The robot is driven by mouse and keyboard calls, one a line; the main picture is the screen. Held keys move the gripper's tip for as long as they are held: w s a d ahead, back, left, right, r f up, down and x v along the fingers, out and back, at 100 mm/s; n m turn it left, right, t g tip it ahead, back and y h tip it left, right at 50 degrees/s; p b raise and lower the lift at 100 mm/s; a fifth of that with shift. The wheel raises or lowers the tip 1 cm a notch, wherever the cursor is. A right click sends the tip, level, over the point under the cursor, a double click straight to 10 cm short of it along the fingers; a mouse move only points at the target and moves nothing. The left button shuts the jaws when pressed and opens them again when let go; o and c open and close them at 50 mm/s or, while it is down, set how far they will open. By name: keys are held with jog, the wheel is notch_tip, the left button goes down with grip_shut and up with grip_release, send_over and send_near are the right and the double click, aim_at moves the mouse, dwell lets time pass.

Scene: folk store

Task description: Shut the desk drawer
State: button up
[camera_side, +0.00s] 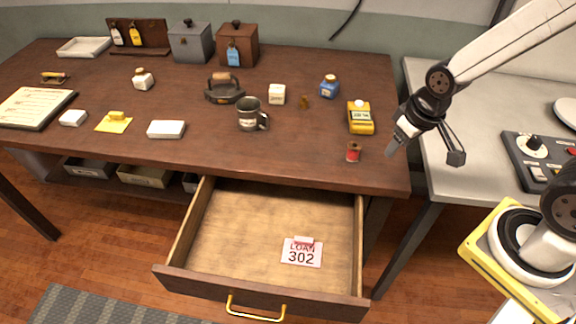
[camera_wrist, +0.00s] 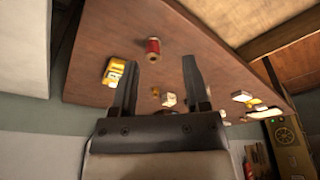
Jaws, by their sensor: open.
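The desk drawer (camera_side: 215,225) is pulled well out from under the front of the brown desk (camera_side: 200,117). Its front panel carries a yellow handle (camera_side: 256,312) at the bottom of the side view. A white tag reading LOAN 302 (camera_side: 302,254) lies inside on the drawer floor. My gripper (camera_side: 425,152) is in the air near the desk's right end, above and to the right of the drawer, touching nothing that I can see. In the wrist view my gripper (camera_wrist: 158,80) has its two fingers apart with nothing between them.
A red spool (camera_side: 353,151) stands near the desk's front right corner, close to my gripper. A yellow device (camera_side: 360,117), a dark mug (camera_side: 249,115) and a black iron (camera_side: 224,90) stand on the desk. A grey table (camera_side: 470,150) is at right. The floor before the drawer looks clear.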

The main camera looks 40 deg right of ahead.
jog(key=shift+c, duration=0.5)
